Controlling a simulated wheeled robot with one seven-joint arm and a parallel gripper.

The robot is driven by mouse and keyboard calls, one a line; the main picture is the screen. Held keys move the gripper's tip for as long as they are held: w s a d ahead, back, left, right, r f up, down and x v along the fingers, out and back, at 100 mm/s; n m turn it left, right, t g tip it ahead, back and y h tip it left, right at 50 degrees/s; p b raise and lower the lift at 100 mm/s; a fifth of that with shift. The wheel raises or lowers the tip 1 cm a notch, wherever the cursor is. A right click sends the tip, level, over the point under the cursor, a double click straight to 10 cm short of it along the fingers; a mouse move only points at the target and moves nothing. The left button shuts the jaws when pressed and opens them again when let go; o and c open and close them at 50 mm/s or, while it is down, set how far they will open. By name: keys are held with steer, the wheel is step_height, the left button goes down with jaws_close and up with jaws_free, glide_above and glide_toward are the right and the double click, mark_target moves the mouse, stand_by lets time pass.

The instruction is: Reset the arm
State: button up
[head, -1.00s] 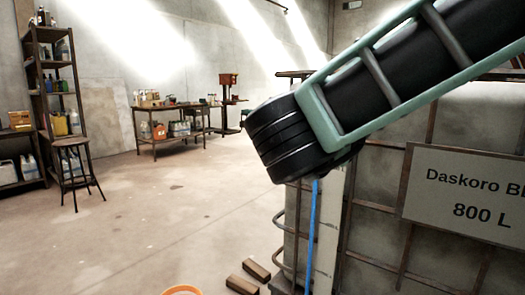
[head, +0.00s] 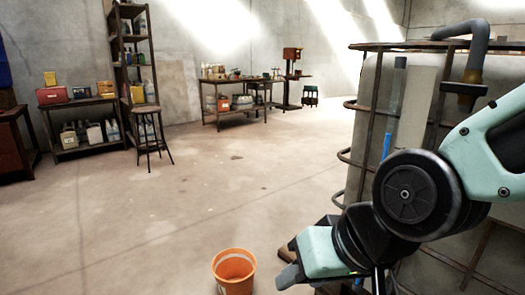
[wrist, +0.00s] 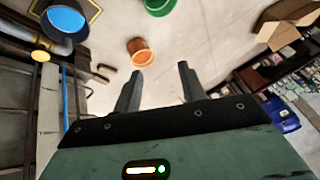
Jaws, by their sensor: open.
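My arm comes in from the right of the head view and bends down in front of a caged vat (head: 372,110). My gripper (wrist: 160,70) shows in the wrist view with its two dark fingers apart and nothing between them. In the head view the teal wrist hangs low at the bottom, beside the vat's front corner, and the fingers are partly out of sight. An orange bucket (head: 234,272) stands on the floor to its left; it also shows in the wrist view (wrist: 140,52), beyond the fingers.
A pipe (head: 474,60) bends over the vat's top. A stool (head: 148,125), tall shelf (head: 133,60) and workbench (head: 232,105) stand farther back. The wrist view shows a green bucket (wrist: 158,6), blue-filled vessel (wrist: 65,20) and blue bin (wrist: 282,115). The middle floor is clear.

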steer(key=s+d+f+n+g+h, duration=0.4)
steer(key=s+d+n, duration=0.1)
steer(key=s+d, duration=0.4)
step_height(320, 180, up, 21)
steer(key=p, duration=2.1)
steer(key=shift+w+a+f, duration=0.15)
steer(key=shift+w+a, duration=0.1)
steer(key=shift+a, duration=0.1)
